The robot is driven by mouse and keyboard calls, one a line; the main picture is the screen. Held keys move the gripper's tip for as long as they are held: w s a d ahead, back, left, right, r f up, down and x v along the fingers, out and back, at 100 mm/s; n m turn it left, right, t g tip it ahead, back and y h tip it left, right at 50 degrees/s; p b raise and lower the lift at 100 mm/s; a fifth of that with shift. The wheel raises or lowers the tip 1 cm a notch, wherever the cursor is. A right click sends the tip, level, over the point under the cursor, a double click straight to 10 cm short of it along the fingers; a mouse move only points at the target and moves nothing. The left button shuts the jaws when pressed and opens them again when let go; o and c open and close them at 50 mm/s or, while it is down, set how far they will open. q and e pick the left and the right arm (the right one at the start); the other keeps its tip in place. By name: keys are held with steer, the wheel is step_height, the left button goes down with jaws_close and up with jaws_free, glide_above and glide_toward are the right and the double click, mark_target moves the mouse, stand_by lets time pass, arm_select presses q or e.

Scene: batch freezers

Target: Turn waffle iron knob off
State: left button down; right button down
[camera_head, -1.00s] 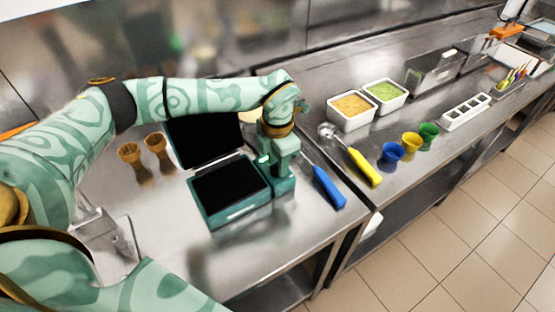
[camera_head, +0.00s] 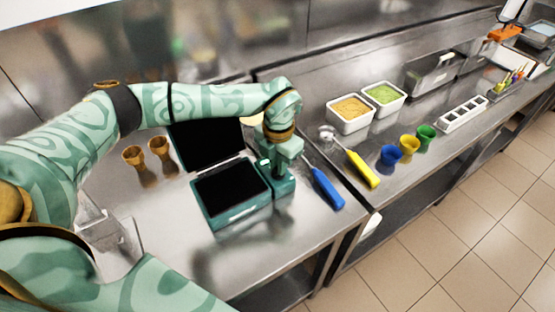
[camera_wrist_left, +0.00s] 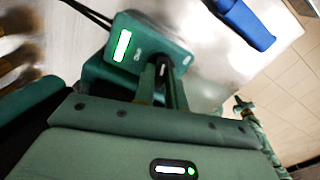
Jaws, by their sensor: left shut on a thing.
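The green waffle iron (camera_head: 205,222) stands open on the steel table in the head view, its lid raised at the back and dark plates showing. Its control box, with a lit display (camera_wrist_left: 122,46), is on the right side of the iron. My left gripper (camera_head: 279,172) comes down from above over this box. In the wrist view its fingers (camera_wrist_left: 163,84) are closed around the small dark knob (camera_wrist_left: 163,68) on the box top. Most of the knob is hidden between the fingers. My right gripper is not in view.
A blue-handled scoop (camera_head: 327,188) lies close to the right of the iron, and a yellow-handled one (camera_head: 363,169) is further right. Two cone-shaped brown cups (camera_head: 134,157) stand left of the iron. Tubs (camera_head: 349,116) and coloured cups (camera_head: 391,156) are on the right counter.

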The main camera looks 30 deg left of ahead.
arm_select(q)
steer(key=n+p, duration=0.1)
steer(key=n, duration=0.2)
steer(key=n+p, duration=0.1)
steer(key=shift+r+n+p, duration=0.25)
steer(key=shift+n+p, duration=0.05)
steer(key=n+p, duration=0.2)
steer(key=n, duration=0.1)
steer(key=shift+n, duration=0.4)
steer(key=n+p, duration=0.2)
steer(key=n, duration=0.2)
steer(key=shift+w, duration=0.1)
steer(key=shift+f+n+p, duration=0.1)
steer(key=shift+n+p, duration=0.65)
steer(key=shift+n, duration=0.45)
steer(key=c, duration=1.4)
jaws_free()
steer(key=shift+f, duration=0.1)
steer(key=shift+c, duration=0.2)
step_height(320, 180, up, 16)
steer(key=shift+r, duration=0.2)
